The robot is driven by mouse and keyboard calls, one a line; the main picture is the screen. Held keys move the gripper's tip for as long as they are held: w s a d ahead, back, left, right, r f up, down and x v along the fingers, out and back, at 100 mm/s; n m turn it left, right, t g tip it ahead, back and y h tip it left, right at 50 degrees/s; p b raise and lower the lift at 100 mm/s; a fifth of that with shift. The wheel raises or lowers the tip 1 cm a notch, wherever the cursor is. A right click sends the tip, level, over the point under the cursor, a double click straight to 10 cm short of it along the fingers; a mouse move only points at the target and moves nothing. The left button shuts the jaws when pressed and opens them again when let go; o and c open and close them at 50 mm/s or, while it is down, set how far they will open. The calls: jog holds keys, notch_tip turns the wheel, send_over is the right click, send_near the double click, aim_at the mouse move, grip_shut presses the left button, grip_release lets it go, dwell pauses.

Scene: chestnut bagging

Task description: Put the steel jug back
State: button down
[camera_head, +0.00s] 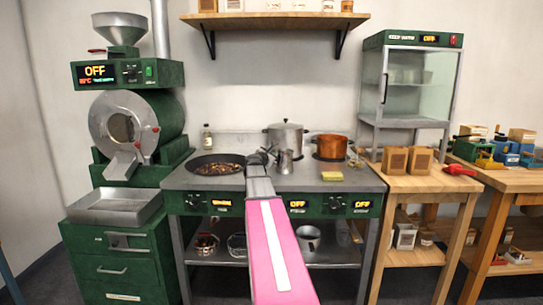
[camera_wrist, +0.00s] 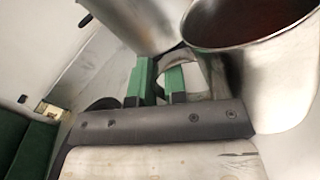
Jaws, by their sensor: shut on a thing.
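The steel jug (camera_head: 285,163) is a small metal vessel at the middle of the stove top, about upright. My gripper (camera_head: 263,157) is at its left side, shut on its handle. In the wrist view, the jug (camera_wrist: 275,80) fills the right side, its open mouth showing a dark reddish inside. The green-padded fingers of my gripper (camera_wrist: 160,82) are at its curved handle (camera_wrist: 191,75). I cannot tell whether the jug's base touches the stove top (camera_head: 330,182).
A pan of chestnuts (camera_head: 217,165) stands left of the gripper. A steel pot (camera_head: 286,138) and a copper pot (camera_head: 331,147) stand behind and to the right. A steel vessel (camera_head: 308,240) is on the shelf below.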

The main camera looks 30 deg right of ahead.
jog(key=c, duration=1.2)
grip_release()
jog(key=shift+f, duration=0.1)
jog(key=shift+o, duration=0.2)
jog(key=shift+a, duration=0.1)
jog(key=v, duration=1.1)
jog(key=shift+s+a, duration=0.25)
jog(key=shift+a, duration=0.1)
